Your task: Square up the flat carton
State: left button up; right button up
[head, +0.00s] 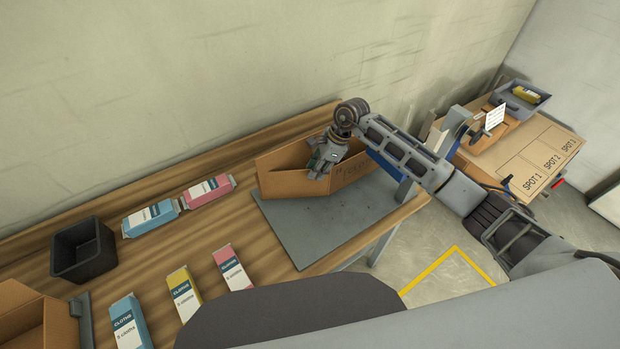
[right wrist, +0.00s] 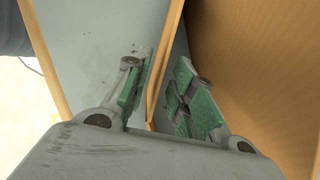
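The brown cardboard carton (head: 281,184) stands partly opened and skewed on the grey mat (head: 312,240), its walls forming a slanted shape. My right gripper (head: 322,164) is at the carton, reaching down among its walls. In the right wrist view, my right gripper (right wrist: 162,95) has its green-padded fingers apart, one on each side of a thin carton wall (right wrist: 167,60). Another broad carton wall (right wrist: 240,60) stands to the right. I cannot tell whether either finger touches the wall between them. My left gripper is not in view.
Cloth packs lie on the wooden table, including a blue one (head: 148,218) and a pink one (head: 209,190). A dark bin (head: 83,250) and another carton (head: 30,318) are at left. A side table (head: 530,150) with marked spots stands right. The mat's front is clear.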

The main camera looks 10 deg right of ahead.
aim_at(294, 185)
jog(key=shift+p+x, duration=0.4)
jog(key=shift+x, duration=2.45)
jog(key=shift+c, duration=0.4)
grip_shut()
